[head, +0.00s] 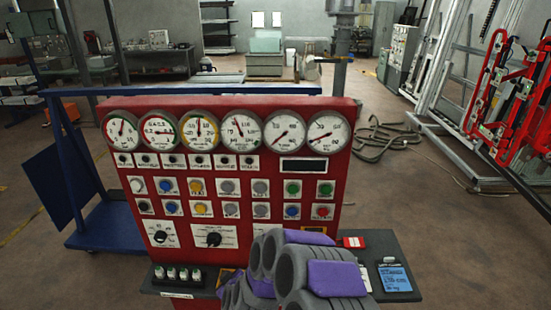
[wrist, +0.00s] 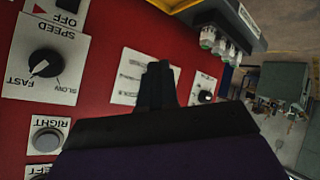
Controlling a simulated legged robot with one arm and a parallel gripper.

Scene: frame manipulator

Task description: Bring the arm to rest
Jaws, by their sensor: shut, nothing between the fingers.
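My gripper (wrist: 157,84) shows in the wrist view as two dark fingers lying together, shut and empty. It is in front of a red control panel, with a white label behind the fingertips. In the head view my grey and purple arm (head: 300,272) covers the lower right of the red panel (head: 347,130); I cannot make out the fingers there. I cannot tell whether the fingers touch the panel.
The panel has round gauges (head: 240,131) along its top and rows of coloured buttons. A dark shelf (head: 400,268) juts out at its lower right. A blue cart (head: 110,225) stands left, a hose (head: 385,138) lies right, and red frames (head: 515,100) stand farther right. Open floor lies between.

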